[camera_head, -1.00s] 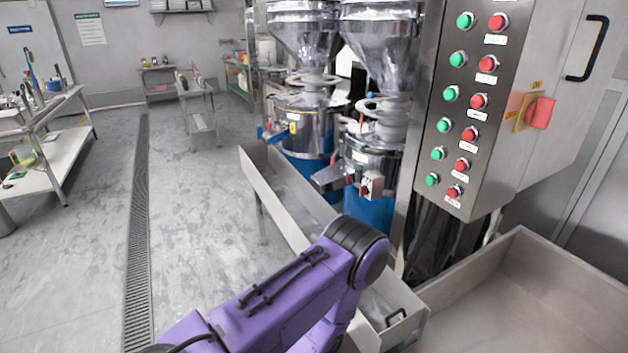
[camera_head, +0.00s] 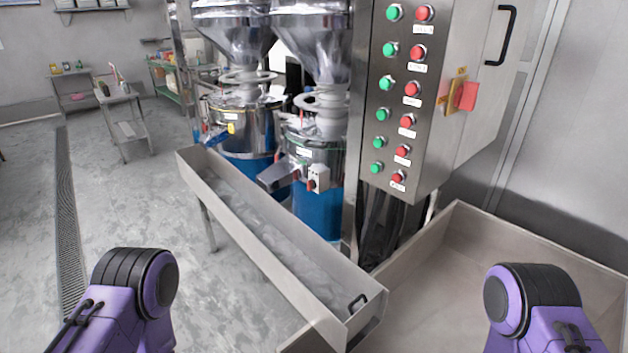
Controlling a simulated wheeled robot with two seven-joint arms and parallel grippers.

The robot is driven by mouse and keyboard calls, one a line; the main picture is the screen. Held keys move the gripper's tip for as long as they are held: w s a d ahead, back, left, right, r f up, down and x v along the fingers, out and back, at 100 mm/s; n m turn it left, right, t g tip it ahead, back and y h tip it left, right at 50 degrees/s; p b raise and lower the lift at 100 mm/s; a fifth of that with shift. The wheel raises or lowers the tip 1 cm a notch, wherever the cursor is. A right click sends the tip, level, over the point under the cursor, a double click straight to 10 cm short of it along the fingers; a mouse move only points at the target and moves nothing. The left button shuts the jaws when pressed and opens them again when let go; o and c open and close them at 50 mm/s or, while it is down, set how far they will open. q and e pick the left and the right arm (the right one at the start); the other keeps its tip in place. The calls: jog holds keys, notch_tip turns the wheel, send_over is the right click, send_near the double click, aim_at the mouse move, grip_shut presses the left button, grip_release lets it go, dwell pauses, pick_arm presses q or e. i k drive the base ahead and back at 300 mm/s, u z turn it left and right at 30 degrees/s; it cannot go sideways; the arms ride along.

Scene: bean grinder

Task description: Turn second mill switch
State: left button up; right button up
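Two steel mills with blue lower bodies stand side by side, the farther one (camera_head: 245,128) on the left and the nearer one (camera_head: 318,152) on the right. The nearer mill has a small pale switch box (camera_head: 319,178) with red parts on its front. A grey control cabinet (camera_head: 447,130) to the right carries a column of green buttons, a column of red buttons and a red rotary switch (camera_head: 466,96) on a yellow plate. My purple arm links show at the bottom left and bottom right, well apart from the mills. Neither gripper is in view.
A long metal trough (camera_head: 262,232) runs in front of the mills toward me. A wide metal bin (camera_head: 455,265) lies below the cabinet. Open floor (camera_head: 120,205) is on the left, with a small metal cart (camera_head: 124,120) farther back.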

aim_at(311, 183)
jog(key=u, duration=2)
jog(key=i, duration=1.85)
jog(key=z, duration=3.3)
